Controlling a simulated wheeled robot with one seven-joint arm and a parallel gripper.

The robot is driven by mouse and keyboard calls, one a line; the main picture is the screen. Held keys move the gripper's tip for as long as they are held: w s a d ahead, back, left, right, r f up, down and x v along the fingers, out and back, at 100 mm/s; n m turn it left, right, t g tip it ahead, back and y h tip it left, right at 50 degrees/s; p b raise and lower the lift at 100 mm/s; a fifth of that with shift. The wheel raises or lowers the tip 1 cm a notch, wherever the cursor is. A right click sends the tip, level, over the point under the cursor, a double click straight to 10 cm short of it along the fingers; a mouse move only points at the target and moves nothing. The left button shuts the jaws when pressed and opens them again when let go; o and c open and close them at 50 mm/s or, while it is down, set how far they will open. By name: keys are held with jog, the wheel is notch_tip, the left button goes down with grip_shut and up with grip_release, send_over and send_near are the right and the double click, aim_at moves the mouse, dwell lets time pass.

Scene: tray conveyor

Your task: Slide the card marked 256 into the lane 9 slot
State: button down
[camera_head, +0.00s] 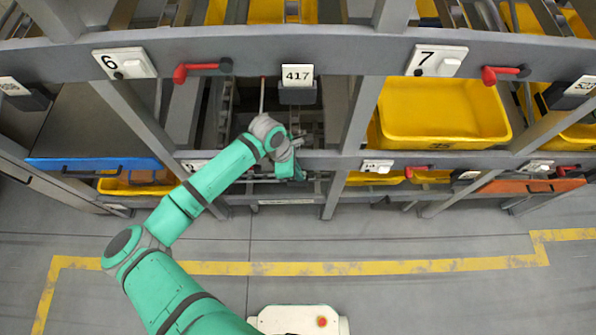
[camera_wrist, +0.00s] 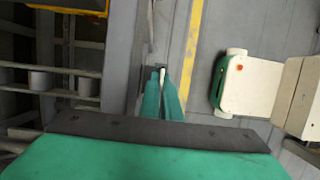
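My gripper (camera_head: 290,168) is in front of the shelf's lower middle bay in the head view. In the wrist view its two green fingers (camera_wrist: 163,98) are close together, with a thin pale strip, seen edge-on, between them. It looks like a card (camera_wrist: 162,75); its face and number do not show. The lower row of lane labels includes one plate (camera_head: 377,166) too small to read, so I cannot tell which is lane 9. A lower card holder (camera_head: 468,176) shows at the right. No card reading 256 is legible.
A card marked 417 (camera_head: 297,76) sits in an upper holder between lane plates 6 (camera_head: 124,63) and 7 (camera_head: 437,60). Red levers (camera_head: 195,72) jut from the upper beam. A yellow tray (camera_head: 440,112) stands at the right. The floor in front has a yellow line (camera_head: 330,268).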

jog(key=shift+f, duration=0.3)
jog(key=c, duration=1.9)
grip_release()
jog(key=shift+r, duration=0.1)
jog(key=v, duration=1)
jog(key=shift+a+r, duration=0.1)
jog(key=shift+r, duration=0.2)
